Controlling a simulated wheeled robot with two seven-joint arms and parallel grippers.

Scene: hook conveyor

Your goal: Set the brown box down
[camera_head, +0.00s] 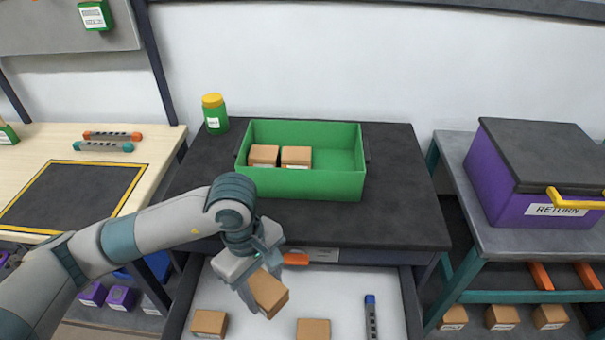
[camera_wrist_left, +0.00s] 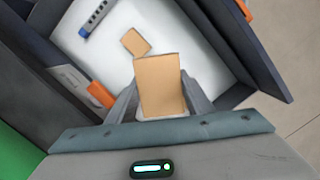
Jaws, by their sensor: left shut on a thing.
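My left gripper (camera_head: 262,289) is shut on a brown box (camera_head: 269,292), which is tilted in the head view. The gripper and box are over the open drawer (camera_head: 345,284) of the dark table. In the left wrist view the held brown box (camera_wrist_left: 160,86) sits between the two fingers. Two more brown boxes lie in the drawer, one at the left (camera_head: 209,322) and one in the middle (camera_head: 313,329). A green bin (camera_head: 310,184) on the table holds two brown boxes (camera_head: 296,156). My right gripper is not in view.
A grey stick with a blue end (camera_head: 371,318) lies in the drawer at the right. A purple return box (camera_head: 530,170) is on the right table. The right part of the bin is empty.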

